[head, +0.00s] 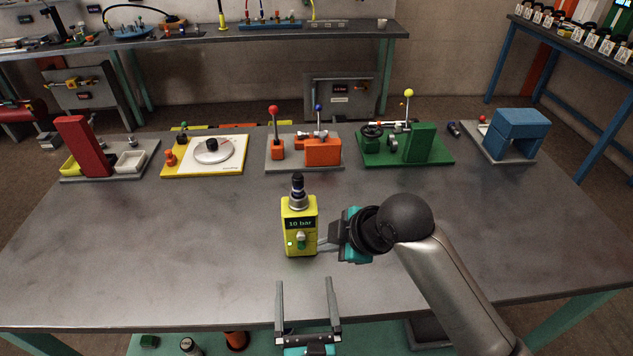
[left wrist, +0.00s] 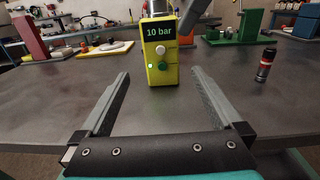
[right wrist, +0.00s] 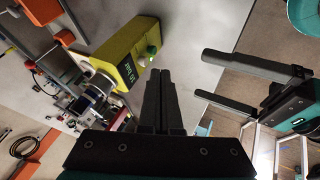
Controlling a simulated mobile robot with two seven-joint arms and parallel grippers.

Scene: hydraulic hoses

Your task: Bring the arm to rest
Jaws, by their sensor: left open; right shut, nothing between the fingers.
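My left gripper (head: 305,300) is open and empty at the front edge of the table. Its two fingers (left wrist: 160,105) show spread apart in the left wrist view, with the yellow box beyond them. My right gripper (head: 325,244) is shut and empty, close to the right side of the yellow box (head: 299,232); I cannot tell whether it touches. Its closed fingers (right wrist: 160,100) show in the right wrist view beside the box (right wrist: 133,50). The box stands upright, reads "10 bar", and has a green knob and a dark fitting (head: 297,190) on top.
Behind stand a red stand (head: 78,145), a white dial plate (head: 205,155), an orange fixture (head: 322,152), a green fixture (head: 418,144) and a blue block (head: 517,132). The table (head: 150,250) is clear at left.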

